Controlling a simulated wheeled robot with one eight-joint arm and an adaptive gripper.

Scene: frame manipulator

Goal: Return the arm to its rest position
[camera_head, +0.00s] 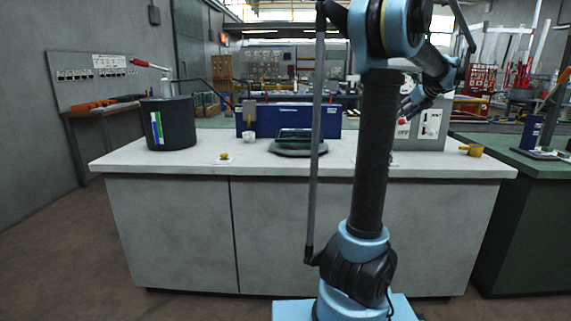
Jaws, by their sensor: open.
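My blue and black arm stands upright in front of the bench, right of the middle in the head view. Its upper part bends over to the right and reaches down over the bench. My gripper (406,110) is small and dark at the end of the arm, in front of a grey box with a red knob (402,121). It is open, and I see nothing held in it. Whether it touches the box cannot be told from this view.
The grey bench (215,172) carries a black pot (168,124), a blue box (262,121), a dark green device (294,142), a small yellow item (223,157) and a yellow cup (471,150). A green bench (520,170) stands at the right. The floor at left is clear.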

